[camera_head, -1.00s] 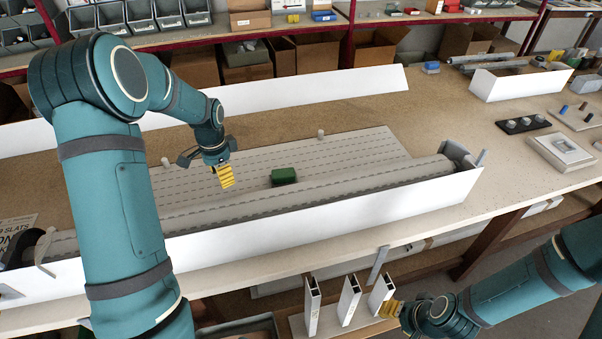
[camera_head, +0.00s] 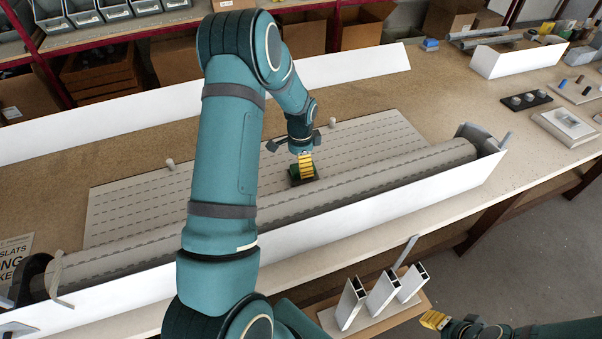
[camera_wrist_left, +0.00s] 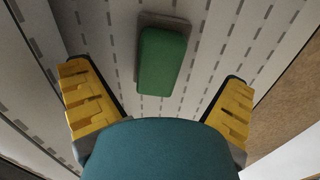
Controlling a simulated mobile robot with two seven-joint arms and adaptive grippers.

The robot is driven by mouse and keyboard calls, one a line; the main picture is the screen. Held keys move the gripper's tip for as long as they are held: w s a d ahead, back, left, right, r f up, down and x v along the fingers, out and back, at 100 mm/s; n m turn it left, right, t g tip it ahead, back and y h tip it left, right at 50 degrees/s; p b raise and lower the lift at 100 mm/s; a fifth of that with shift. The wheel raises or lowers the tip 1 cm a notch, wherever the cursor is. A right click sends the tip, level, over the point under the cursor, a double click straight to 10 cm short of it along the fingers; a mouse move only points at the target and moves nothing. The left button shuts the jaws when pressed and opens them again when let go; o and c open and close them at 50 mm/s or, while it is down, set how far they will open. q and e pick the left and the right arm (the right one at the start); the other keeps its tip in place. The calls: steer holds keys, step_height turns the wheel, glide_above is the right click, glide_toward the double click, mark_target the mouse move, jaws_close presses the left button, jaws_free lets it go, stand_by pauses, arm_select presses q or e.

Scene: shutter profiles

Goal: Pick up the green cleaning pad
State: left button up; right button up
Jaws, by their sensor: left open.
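The green cleaning pad (camera_wrist_left: 162,60) lies on the grey slatted shutter curtain (camera_head: 375,145). In the left wrist view it is a green block on a dark grey base, ahead of and between my open yellow fingers. My left gripper (camera_wrist_left: 158,108) is open and empty. In the head view my left gripper (camera_head: 306,166) hangs over the pad (camera_head: 294,173) and hides most of it. I cannot tell its exact height above the pad. My right gripper (camera_head: 434,320) is low at the right, off the table's front edge; its finger gap is not clear.
A long grey roll (camera_head: 350,187) lies in front of the pad, behind a white front panel (camera_head: 400,207). A white strip (camera_head: 215,97) stands at the back. Small pegs (camera_head: 332,122) stand by the curtain. Upright white profiles (camera_head: 383,291) stand at the front.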

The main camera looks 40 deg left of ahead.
arm_select(q)
steer(key=f, duration=0.5)
steer(key=shift+w+d+f, duration=0.2)
steer(key=shift+w, duration=0.1)
steer(key=c, duration=1.3)
